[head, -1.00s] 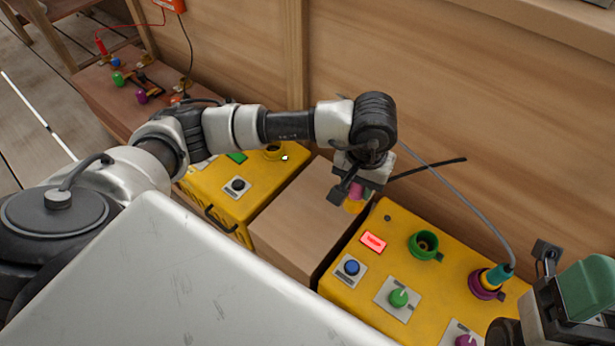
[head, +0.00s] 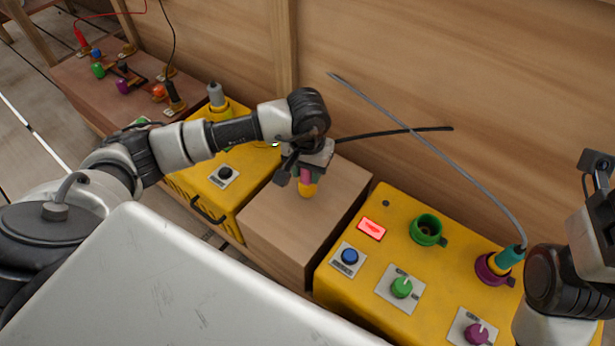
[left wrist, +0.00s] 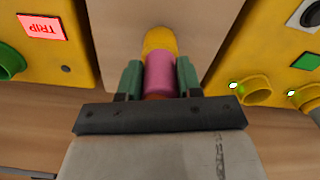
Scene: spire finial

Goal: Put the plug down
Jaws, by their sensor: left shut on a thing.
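The plug (head: 306,178), pink with a yellow end, is in my left gripper (head: 304,174), over the light wooden block between the two yellow boxes. In the left wrist view the plug (left wrist: 160,72) sits between the green finger pads, its yellow end pointing away from the gripper. I cannot tell whether this end touches the block (head: 290,225). A black cable (head: 400,133) sticks out to the right from behind the gripper. My right gripper (head: 597,170) is partly in view at the right edge; its jaw state is unclear.
The right yellow box (head: 335,270) has a lit red TRIP sign (head: 371,229), an empty-looking green socket (head: 426,229), knobs, and a teal plug (head: 511,255) in a purple socket. The left yellow box (head: 190,185) stands beyond the block. The block's top is otherwise clear.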

